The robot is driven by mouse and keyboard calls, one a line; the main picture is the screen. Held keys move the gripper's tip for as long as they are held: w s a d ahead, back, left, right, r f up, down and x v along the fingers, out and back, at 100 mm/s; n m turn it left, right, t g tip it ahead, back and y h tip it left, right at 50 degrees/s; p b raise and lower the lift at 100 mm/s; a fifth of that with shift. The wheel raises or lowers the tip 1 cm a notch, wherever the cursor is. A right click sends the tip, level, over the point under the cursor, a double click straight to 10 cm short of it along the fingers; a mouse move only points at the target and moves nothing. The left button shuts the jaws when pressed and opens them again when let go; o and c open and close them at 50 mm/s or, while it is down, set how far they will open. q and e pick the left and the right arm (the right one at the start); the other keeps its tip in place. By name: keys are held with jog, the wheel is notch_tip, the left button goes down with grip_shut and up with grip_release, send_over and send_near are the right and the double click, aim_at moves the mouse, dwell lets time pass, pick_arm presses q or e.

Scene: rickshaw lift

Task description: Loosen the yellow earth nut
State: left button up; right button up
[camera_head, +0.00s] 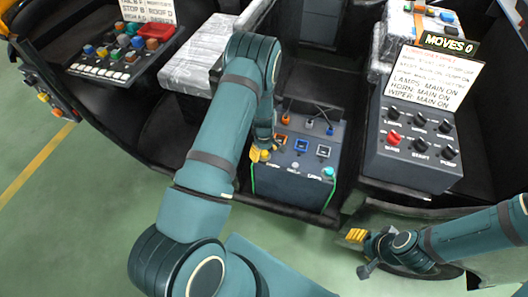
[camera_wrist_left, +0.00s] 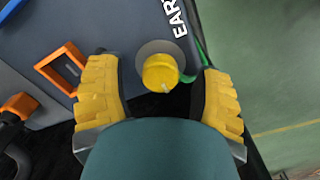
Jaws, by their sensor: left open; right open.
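The yellow earth nut (camera_wrist_left: 160,72) sits on a round grey washer on the dark box, beside white lettering that starts "EAR". My left gripper (camera_wrist_left: 160,100) is open, with one yellow finger pad on each side of the nut and a visible gap to each. In the head view my left gripper (camera_head: 258,153) is at the left front of the box (camera_head: 290,187), and its arm hides part of that side. My right gripper (camera_head: 356,237) is open and empty, low at the right, away from the box.
The box also carries an orange frame (camera_head: 281,139), a blue frame (camera_head: 301,145), and a teal knob (camera_head: 328,172). A green wire (camera_wrist_left: 190,77) runs beside the nut. A knob panel (camera_head: 415,150) with a sign stands right, a switch panel (camera_head: 120,55) upper left. Green floor is open in front.

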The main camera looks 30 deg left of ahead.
pick_arm(q)
grip_shut()
jog(key=n, duration=0.4)
jog(key=shift+s+n, duration=0.1)
jog(key=shift+n, duration=0.3)
jog(key=n, duration=0.4)
jog(key=shift+n+p, duration=0.3)
jog(key=shift+p, duration=0.1)
jog(key=n, duration=0.4)
jog(key=shift+n+p, duration=0.3)
jog(key=shift+p, duration=0.1)
jog(key=n, duration=0.4)
jog(key=shift+s+n+p, duration=0.1)
jog(key=shift+n+p, duration=0.25)
jog(key=shift+n, duration=0.05)
